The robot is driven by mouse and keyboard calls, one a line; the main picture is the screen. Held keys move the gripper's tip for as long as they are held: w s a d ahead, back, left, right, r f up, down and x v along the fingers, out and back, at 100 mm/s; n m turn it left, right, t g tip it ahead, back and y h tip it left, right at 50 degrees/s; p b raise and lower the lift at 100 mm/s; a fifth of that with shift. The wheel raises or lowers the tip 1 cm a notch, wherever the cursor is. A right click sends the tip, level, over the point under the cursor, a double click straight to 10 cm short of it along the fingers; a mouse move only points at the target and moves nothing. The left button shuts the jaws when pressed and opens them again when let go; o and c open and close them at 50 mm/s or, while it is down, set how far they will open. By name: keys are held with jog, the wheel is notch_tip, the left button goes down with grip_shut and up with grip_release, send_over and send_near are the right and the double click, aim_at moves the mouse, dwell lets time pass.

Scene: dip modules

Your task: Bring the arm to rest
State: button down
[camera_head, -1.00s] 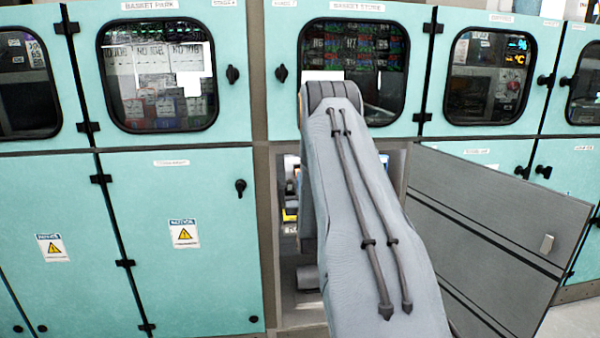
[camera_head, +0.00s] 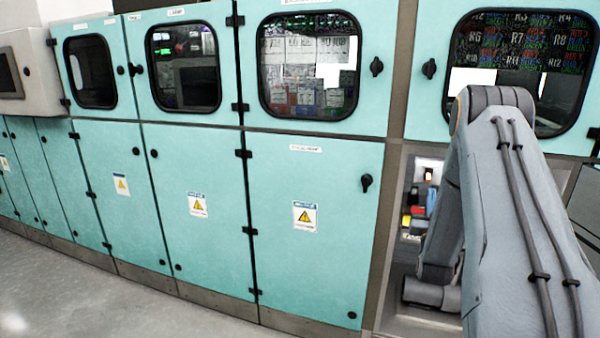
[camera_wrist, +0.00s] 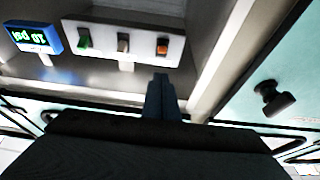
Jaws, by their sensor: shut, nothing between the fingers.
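My gripper (camera_wrist: 163,92) shows in the wrist view with its dark fingers shut together and nothing between them. It is close to a white switch panel (camera_wrist: 104,40) bearing a green, a grey and an orange switch, without visible contact. My arm fills the right side of the head view and bends down in front of an open bay (camera_head: 392,300) in the teal cabinets. My gripper is not visible in the head view.
A blue display (camera_wrist: 35,38) sits beside the switch panel. A black knob (camera_wrist: 272,97) stands out from a teal surface. Teal cabinets (camera_head: 325,190) with windows and latches run leftward. Grey floor (camera_head: 60,285) is clear at lower left.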

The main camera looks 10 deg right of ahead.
jog(key=w+a+f+n+g+y, duration=0.1)
jog(key=w+a+g+y, duration=0.15)
jog(key=a, duration=0.35)
jog(key=w+a+n+g+y, duration=0.1)
jog(key=a+g+y, duration=0.15)
jog(key=a, duration=0.25)
jog(key=s+a+f+n+g+y, duration=0.1)
jog(key=s+a+g+y, duration=0.15)
jog(key=a, duration=0.25)
jog(key=s+a+f+g+y, duration=0.1)
jog(key=s+a+f, duration=0.15)
jog(key=a, duration=0.35)
jog(key=s+a+n+g, duration=0.1)
jog(key=s+a+g, duration=0.2)
jog(key=s, duration=0.7)
jog(key=s+a+n+g+y, duration=0.1)
jog(key=s+a+g, duration=0.3)
jog(key=s+a, duration=0.4)
jog(key=s+a+n+g+y, duration=0.1)
jog(key=s+a+g, duration=0.2)
jog(key=s, duration=1.1)
jog(key=a+r, duration=0.1)
jog(key=a, duration=0.1)
jog(key=shift+a+g, duration=0.3)
jog(key=shift+g, duration=0.05)
jog(key=shift+w+y, duration=0.1)
jog(key=shift+y, duration=0.15)
